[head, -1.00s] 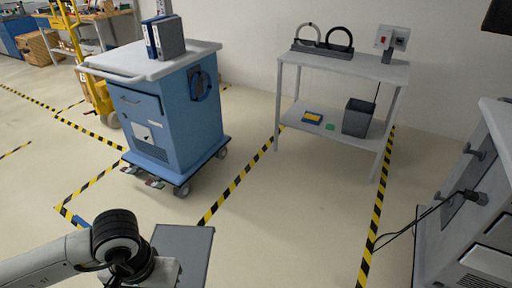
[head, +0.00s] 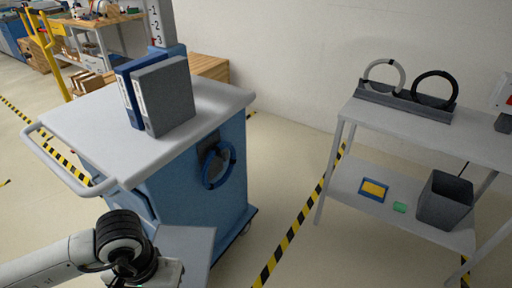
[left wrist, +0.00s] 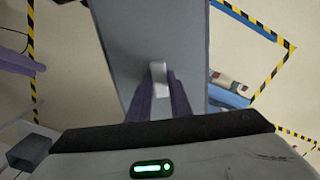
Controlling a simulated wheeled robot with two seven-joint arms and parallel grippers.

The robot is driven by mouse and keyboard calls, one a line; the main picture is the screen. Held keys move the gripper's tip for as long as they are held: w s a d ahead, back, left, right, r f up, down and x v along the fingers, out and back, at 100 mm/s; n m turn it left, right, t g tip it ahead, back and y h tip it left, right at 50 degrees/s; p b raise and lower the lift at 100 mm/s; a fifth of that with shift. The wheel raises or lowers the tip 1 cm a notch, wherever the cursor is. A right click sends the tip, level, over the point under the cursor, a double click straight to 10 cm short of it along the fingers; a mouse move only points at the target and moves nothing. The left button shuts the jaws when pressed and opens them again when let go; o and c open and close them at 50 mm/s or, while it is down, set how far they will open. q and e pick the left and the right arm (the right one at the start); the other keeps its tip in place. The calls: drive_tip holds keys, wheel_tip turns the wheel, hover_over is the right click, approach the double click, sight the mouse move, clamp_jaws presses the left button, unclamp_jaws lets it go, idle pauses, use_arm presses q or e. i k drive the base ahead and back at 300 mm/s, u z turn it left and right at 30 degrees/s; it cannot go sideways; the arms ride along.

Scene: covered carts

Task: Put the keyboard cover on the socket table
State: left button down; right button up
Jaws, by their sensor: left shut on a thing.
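A flat grey panel, apparently the keyboard cover (head: 188,245), shows at the bottom of the head view in front of the blue cart. My left gripper (head: 165,272) is at its near edge, its fingers mostly hidden there. In the left wrist view, the gripper's fingers (left wrist: 160,98) are shut on a small light tab on the panel (left wrist: 150,35), which extends away from them. The socket table (head: 435,127), a grey two-shelf table, stands against the wall at the right, apart from the panel.
The blue cart (head: 200,190) stands close ahead, with binders (head: 165,95) on its top. The socket table bears a rack with two rings (head: 405,95); its lower shelf holds a dark bin (head: 445,200) and small items. Open floor with striped tape (head: 290,240) lies between them.

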sight(466, 143)
drive_tip(key=z, duration=0.9)
drive_tip(key=i, duration=1.1)
drive_tip(key=z, duration=1)
